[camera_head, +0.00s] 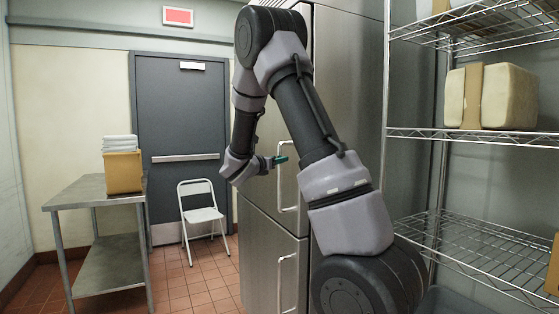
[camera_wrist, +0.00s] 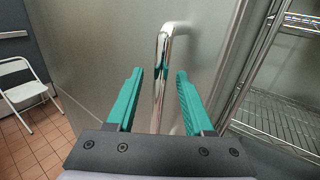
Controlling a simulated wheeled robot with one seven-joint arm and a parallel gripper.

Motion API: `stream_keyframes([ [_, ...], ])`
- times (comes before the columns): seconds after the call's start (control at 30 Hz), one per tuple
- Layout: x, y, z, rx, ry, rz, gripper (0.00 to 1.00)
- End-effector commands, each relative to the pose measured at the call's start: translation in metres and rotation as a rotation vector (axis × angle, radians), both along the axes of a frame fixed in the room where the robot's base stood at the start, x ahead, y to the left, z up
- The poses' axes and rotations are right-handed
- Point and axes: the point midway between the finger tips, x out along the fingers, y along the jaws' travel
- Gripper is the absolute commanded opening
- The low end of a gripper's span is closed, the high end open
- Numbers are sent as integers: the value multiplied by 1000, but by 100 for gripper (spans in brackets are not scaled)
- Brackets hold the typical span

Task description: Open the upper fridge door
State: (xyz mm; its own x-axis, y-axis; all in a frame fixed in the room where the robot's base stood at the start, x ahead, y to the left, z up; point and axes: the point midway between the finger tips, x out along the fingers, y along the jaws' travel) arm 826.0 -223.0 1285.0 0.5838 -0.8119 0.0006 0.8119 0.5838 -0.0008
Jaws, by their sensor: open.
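The steel fridge stands in the middle of the head view, with an upper door (camera_head: 268,205) and a lower door (camera_head: 262,262), both shut. The upper door has a vertical chrome handle (camera_head: 289,190), partly behind my arm. In the wrist view the handle (camera_wrist: 162,70) rises between the two green fingers of my gripper (camera_wrist: 160,95). The gripper is open, one finger on each side of the handle, and not closed on it. In the head view my gripper (camera_head: 278,160) is at the handle's upper part; most of it is hidden by my wrist.
A wire shelf rack (camera_head: 470,134) with wrapped blocks (camera_head: 510,97) stands right of the fridge. On the left are a steel table (camera_head: 95,192) with a cardboard box (camera_head: 123,172), and a white folding chair (camera_head: 200,214). Tiled floor between the chair and fridge is clear.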

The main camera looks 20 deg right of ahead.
Motion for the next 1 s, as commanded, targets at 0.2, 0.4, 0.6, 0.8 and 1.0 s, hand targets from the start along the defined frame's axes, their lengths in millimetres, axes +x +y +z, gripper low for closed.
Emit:
stream_keyframes([
  [0.2,10,-15,0,0,0,-1,52],
  [0.4,12,-16,0,1,-1,0,52],
  [0.6,11,-16,0,1,0,0,10],
  [0.8,11,-16,0,1,0,0,0],
  [1.0,11,-16,0,1,0,0,0],
])
